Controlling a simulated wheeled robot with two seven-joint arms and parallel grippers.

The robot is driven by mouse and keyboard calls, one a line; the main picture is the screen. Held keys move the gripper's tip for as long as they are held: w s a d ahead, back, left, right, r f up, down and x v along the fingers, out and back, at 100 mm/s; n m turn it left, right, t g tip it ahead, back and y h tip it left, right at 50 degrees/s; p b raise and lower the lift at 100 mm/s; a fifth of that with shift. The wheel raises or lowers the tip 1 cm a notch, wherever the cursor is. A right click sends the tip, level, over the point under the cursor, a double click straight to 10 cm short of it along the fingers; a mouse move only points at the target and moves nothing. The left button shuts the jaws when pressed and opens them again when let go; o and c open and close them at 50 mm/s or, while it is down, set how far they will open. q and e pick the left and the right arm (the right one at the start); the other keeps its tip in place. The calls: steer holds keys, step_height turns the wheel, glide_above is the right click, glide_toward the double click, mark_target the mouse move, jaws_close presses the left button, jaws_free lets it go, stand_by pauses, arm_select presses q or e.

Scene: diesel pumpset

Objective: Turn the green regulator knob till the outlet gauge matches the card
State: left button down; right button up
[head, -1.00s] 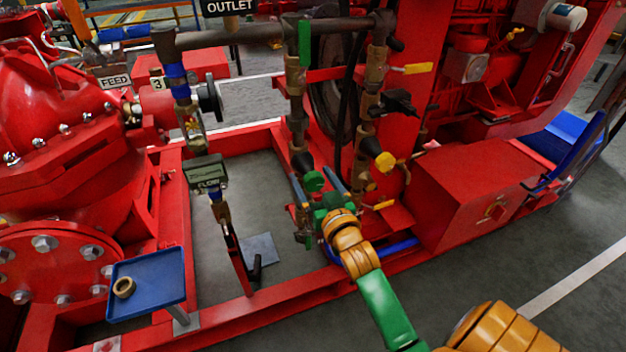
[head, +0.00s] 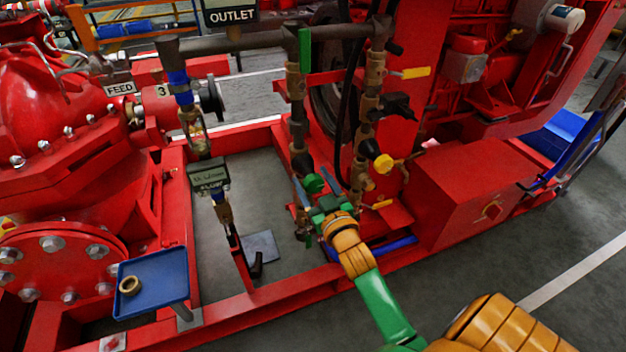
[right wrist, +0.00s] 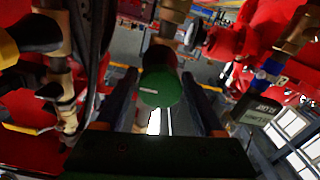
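The green regulator knob (head: 314,183) sits low on the left of two upright brass pipe runs. In the right wrist view the round green knob (right wrist: 161,89), with a pale mark on its face, lies between my right gripper's fingers. My right gripper (head: 318,192) is open around it, with narrow gaps seen beside the knob. The OUTLET label (head: 233,16) is at the top edge of the head view, below a part that is cut off. No outlet gauge face or card can be read. My left gripper is not in view.
A yellow knob (head: 384,163) and yellow lever handles are on the right pipe run. A FLOW meter (head: 208,174) stands to the left. A blue tray (head: 152,296) holds a brass ring (head: 130,286). A red box (head: 475,185) is at the right.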

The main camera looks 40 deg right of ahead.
mark_target(316, 187)
steer(key=shift+o, duration=0.8)
steer(key=p+v, duration=0.1)
steer(key=v, duration=0.6)
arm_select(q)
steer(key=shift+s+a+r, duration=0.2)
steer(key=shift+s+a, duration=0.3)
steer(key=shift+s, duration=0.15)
